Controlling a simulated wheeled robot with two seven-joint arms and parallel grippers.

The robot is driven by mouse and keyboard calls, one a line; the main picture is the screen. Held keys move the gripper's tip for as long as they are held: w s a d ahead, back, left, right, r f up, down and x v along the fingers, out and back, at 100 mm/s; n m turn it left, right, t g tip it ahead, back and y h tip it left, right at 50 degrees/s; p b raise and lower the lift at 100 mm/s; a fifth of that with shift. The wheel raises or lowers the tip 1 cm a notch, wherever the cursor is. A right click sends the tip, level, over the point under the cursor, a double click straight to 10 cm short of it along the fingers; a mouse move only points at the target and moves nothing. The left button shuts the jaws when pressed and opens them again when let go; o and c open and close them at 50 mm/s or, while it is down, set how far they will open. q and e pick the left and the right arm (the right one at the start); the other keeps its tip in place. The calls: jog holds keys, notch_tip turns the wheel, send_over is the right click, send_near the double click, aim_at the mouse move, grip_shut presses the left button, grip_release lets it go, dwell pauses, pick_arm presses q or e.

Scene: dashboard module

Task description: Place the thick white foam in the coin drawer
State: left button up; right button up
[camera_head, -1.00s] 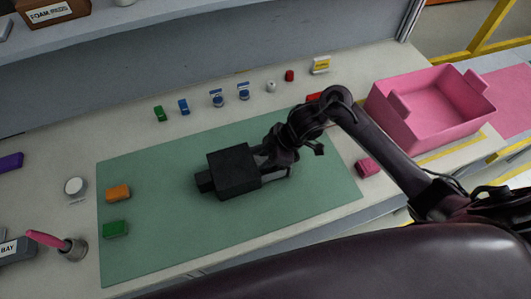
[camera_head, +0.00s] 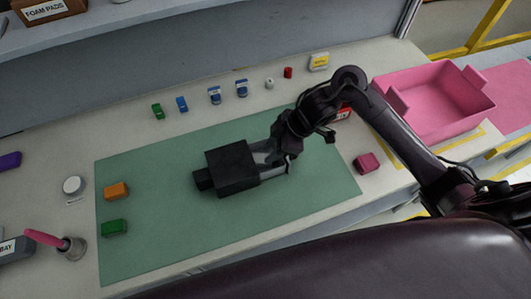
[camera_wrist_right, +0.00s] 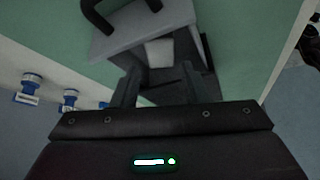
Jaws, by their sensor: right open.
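A black dashboard module (camera_head: 232,167) sits on the green mat. What appears to be its open grey coin drawer (camera_head: 268,156) sticks out to the right. In the right wrist view, the drawer's grey front panel (camera_wrist_right: 145,28) bears a dark handle. A white block (camera_wrist_right: 158,52), seemingly the foam, shows inside the drawer, partly hidden. My right gripper (camera_wrist_right: 160,90) is open above the drawer, its fingers apart near the white block. I cannot tell whether they touch it. In the head view my right gripper (camera_head: 281,158) is mostly hidden by its own wrist. My left gripper is not in view.
The green mat (camera_head: 160,235) has an orange block (camera_head: 116,190) and a green block (camera_head: 114,228) at its left. Small blue jars (camera_head: 214,96) stand behind it. A pink bin (camera_head: 436,105) and pink block (camera_head: 366,163) are right. The mat's front is clear.

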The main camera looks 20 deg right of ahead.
jog(key=v, duration=0.7)
jog(key=shift+s+d+r, duration=0.1)
jog(key=shift+r, duration=0.1)
